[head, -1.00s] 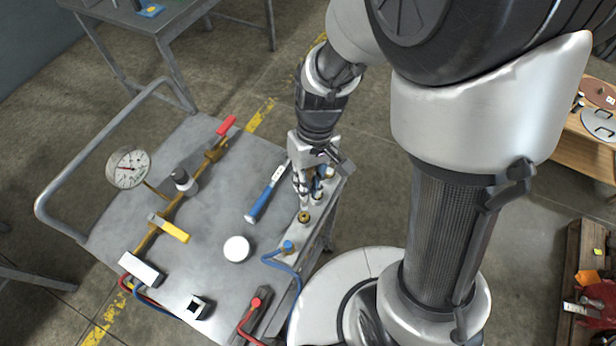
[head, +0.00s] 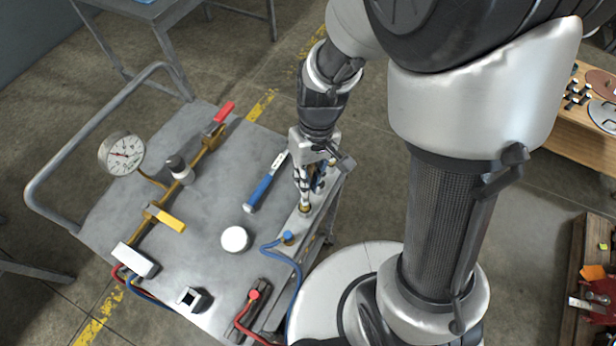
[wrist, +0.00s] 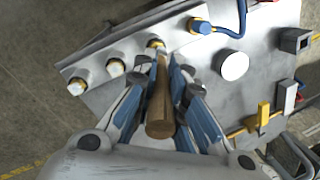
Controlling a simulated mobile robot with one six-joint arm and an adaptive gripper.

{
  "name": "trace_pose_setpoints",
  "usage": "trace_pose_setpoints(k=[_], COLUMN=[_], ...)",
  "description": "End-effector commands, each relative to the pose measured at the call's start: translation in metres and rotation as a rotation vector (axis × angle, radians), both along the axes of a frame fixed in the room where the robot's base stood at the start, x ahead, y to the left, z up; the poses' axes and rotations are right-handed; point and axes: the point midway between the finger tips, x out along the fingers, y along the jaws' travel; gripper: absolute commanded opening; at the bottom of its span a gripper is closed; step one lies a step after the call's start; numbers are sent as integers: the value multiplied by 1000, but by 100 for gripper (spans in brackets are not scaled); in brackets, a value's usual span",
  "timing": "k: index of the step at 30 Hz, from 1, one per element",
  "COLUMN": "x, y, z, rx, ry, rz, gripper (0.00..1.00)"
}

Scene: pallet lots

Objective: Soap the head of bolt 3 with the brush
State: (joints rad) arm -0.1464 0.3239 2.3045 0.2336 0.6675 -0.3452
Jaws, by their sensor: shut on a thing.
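My gripper (wrist: 160,110) is shut on the wooden handle of the brush (wrist: 160,110), with blue-padded fingers on both sides. The brush's far end points at a brass-coloured bolt head (wrist: 155,43) on the metal strip along the cart's edge. The bristles are hidden, so I cannot tell whether they touch it. Two more bolts, an adjacent one (wrist: 115,66) and an end one (wrist: 76,87), stand in line to the left in the wrist view. No bolt numbers are readable. In the head view my gripper (head: 303,183) is low over the same strip, just above a bolt (head: 304,208).
A blue hose fitting (head: 287,237) stands close by on the strip. A blue-handled tool (head: 262,186) and a white round object (head: 235,239) lie on the cart top (head: 215,205). A gauge (head: 121,153) and yellow-handled pipe (head: 165,218) stand farther left.

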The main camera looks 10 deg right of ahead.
Motion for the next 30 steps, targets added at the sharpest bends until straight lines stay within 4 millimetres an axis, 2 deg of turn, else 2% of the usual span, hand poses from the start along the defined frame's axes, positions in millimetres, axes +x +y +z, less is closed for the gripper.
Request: trace_pose_setpoints(k=[30], x=[0], y=[0], z=[-8], rx=[0], ry=[0], rz=[0], gripper=[0])
